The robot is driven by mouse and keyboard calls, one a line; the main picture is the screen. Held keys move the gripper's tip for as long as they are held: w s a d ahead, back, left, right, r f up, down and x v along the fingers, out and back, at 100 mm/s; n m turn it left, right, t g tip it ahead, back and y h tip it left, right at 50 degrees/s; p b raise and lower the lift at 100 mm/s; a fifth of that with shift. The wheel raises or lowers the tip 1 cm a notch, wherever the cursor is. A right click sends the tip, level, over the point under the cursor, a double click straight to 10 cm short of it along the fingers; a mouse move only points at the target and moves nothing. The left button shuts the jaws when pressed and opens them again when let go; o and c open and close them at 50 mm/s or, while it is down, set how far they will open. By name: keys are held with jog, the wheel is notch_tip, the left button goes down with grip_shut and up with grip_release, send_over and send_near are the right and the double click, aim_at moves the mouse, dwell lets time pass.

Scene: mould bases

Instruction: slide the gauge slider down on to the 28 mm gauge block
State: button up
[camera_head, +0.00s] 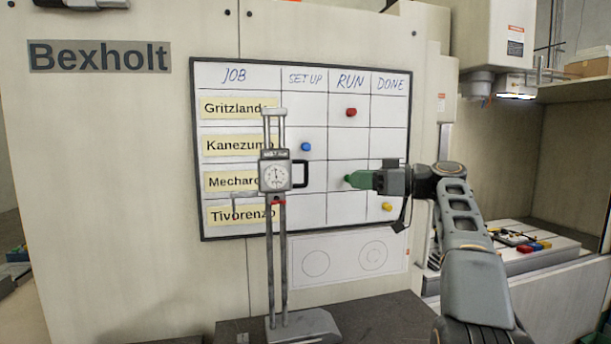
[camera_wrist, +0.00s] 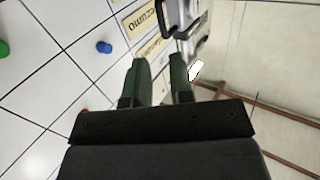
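The height gauge (camera_head: 283,245) stands upright on a dark surface, on its grey base (camera_head: 305,325). Its slider (camera_head: 274,157), with a round dial and a black handle (camera_head: 305,174) on the right, sits partway up the two posts. A thin scriber arm sticks out to the slider's left. My gripper (camera_head: 350,180), with green fingers, is right of the handle and apart from it. In the wrist view my gripper (camera_wrist: 159,60) has a clear gap between its fingers, with nothing held. Part of the gauge (camera_wrist: 180,15) shows beyond the fingertips. I cannot make out the 28 mm gauge block.
A whiteboard (camera_head: 335,210) with coloured magnets and name cards is behind the gauge and gripper. The dark surface (camera_head: 375,315) right of the base is clear. A machine table (camera_head: 540,250) with small coloured items is at the right.

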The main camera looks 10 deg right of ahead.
aim_at(306, 180)
jog(key=shift+n+y, duration=0.3)
jog(key=shift+n, duration=0.1)
jog(key=p+x, duration=0.1)
jog(key=x, duration=0.3)
jog(key=p+x, duration=0.1)
jog(key=x, duration=0.4)
jog(key=p+x, duration=0.1)
jog(key=x, duration=0.3)
jog(key=shift+w+a+r+p, duration=0.1)
jog(key=shift+w+r+p, duration=0.05)
jog(key=shift+r+p, duration=0.2)
jog(key=shift+c, duration=0.2)
grip_shut()
